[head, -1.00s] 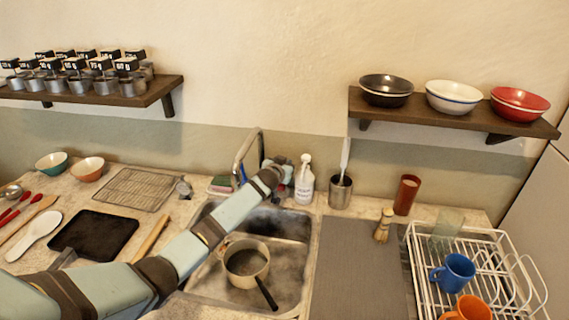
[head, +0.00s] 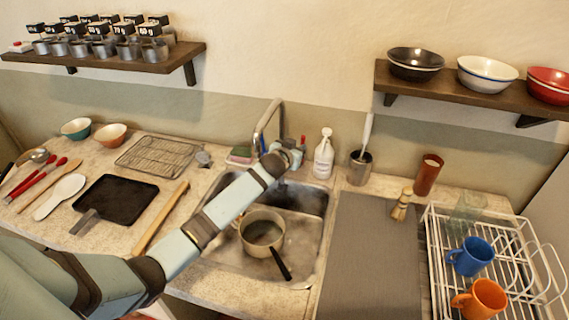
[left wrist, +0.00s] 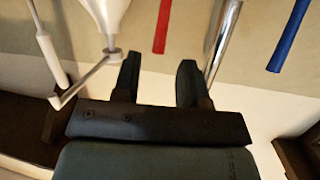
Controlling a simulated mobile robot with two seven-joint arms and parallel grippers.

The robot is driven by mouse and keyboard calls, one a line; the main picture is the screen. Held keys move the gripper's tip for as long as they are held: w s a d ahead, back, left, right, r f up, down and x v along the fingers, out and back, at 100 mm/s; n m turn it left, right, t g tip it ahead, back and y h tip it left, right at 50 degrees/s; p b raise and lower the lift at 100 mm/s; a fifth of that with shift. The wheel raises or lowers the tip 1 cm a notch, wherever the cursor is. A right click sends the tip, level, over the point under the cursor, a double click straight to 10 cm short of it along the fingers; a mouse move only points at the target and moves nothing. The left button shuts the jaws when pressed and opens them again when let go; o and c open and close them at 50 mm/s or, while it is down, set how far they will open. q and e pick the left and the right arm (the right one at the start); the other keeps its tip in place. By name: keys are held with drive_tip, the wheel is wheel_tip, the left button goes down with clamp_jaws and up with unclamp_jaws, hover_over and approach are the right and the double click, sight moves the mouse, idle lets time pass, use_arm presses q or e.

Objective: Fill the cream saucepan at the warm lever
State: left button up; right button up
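The cream saucepan (head: 247,221) sits upright in the sink, its dark handle pointing to the lower right. No water stream shows; I cannot tell if water is inside. The chrome faucet (head: 263,128) stands behind the sink and shows in the left wrist view (left wrist: 224,42). The red, warm lever (head: 303,142) is right of the faucet; it appears beyond my fingertips in the left wrist view (left wrist: 162,26). The blue lever (left wrist: 290,34) is on the faucet's other side there. My left gripper (head: 291,153) is open and empty (left wrist: 158,72), close to the red lever. My right gripper is out of view.
A white soap bottle (head: 324,156) stands just right of the red lever, close to my left gripper. A utensil cup (head: 360,168) and a red tumbler (head: 428,174) are farther right. A dish rack (head: 437,262) holds mugs.

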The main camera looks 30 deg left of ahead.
use_arm(q)
drive_tip(key=s, duration=0.8)
drive_tip(key=shift+d+b, duration=0.35)
drive_tip(key=shift+b, duration=0.1)
idle(0.4)
